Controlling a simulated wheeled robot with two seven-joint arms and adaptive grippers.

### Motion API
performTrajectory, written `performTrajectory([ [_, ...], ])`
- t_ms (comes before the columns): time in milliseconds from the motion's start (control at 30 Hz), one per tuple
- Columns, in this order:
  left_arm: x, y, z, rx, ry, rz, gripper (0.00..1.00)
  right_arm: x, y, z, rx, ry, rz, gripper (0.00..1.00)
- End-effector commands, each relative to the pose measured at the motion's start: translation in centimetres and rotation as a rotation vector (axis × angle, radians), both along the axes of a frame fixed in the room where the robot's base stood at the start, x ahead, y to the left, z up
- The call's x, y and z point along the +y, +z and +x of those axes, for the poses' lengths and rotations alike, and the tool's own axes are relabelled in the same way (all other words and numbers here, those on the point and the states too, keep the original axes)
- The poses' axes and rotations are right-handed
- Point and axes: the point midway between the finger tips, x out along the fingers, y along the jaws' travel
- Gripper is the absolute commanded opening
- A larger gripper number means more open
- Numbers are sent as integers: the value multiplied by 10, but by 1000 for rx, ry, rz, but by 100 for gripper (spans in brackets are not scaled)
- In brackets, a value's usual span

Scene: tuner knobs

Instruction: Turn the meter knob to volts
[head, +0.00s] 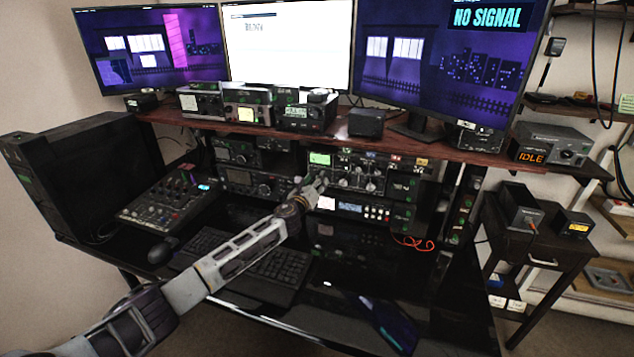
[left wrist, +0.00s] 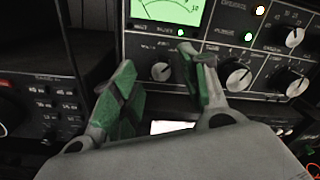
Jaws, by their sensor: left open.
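The tuner panel (head: 355,172) stands in the rack under the wooden shelf, with a lit green meter (head: 320,159) at its left. The left wrist view shows this meter (left wrist: 165,10) at the top. A small dark knob (left wrist: 160,71) with a pale pointer sits just below the meter. Its lettering is too small to read. My left gripper (head: 315,186) is open in front of the panel; in the left wrist view its green-padded fingertips (left wrist: 158,72) lie on either side of the small knob. I cannot tell whether they touch it. My right gripper is not in view.
Larger silver knobs (left wrist: 238,76) sit close to the right of the fingers. Another dark radio unit (left wrist: 35,105) is at the left. A keyboard (head: 280,265) and a mixer (head: 170,200) lie on the desk. The shelf (head: 210,122) overhangs the rack.

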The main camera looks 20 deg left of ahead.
Motion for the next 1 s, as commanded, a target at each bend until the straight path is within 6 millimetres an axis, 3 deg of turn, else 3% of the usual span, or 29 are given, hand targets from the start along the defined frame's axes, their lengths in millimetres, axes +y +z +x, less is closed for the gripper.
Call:
performTrajectory([
  [600,-1,0,13,0,-1,0,44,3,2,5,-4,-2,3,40],
  [933,-2,0,13,0,-1,0,3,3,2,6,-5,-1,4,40],
  [1000,-1,0,13,0,-1,0,0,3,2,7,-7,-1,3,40],
])
